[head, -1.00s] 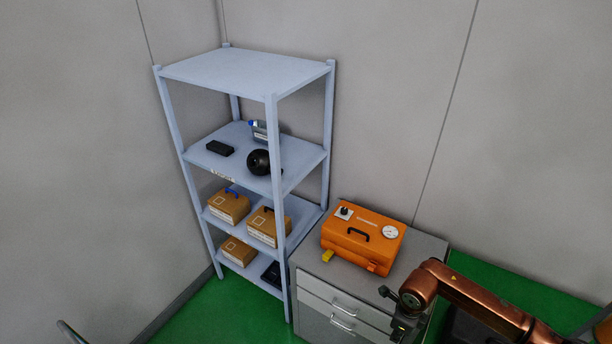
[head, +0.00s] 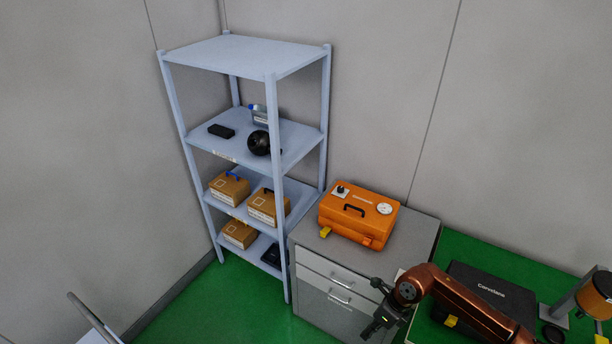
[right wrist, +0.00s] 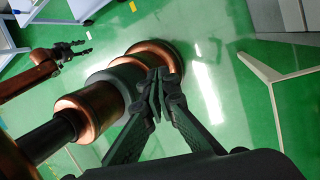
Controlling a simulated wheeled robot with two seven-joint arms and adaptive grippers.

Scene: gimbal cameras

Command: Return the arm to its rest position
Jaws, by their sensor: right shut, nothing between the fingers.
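My right arm (head: 455,298) comes in from the lower right in the head view. Its gripper (head: 372,330) hangs in front of the grey drawer cabinet, near the bottom edge. In the right wrist view the right gripper's dark fingers (right wrist: 156,92) meet at the tips, with nothing between them. My copper body column lies behind them there. My left gripper (right wrist: 84,47) shows small at the upper left of the right wrist view, over the green floor, with its fingers apart and empty. The left arm is not in the head view.
An orange case (head: 358,218) sits on the grey cabinet (head: 415,232). A blue-grey shelf (head: 245,55) to its left holds boxes and a black ball (head: 258,143). A black case (head: 490,292) is right of the cabinet. A white-legged frame (right wrist: 272,75) stands on the green floor.

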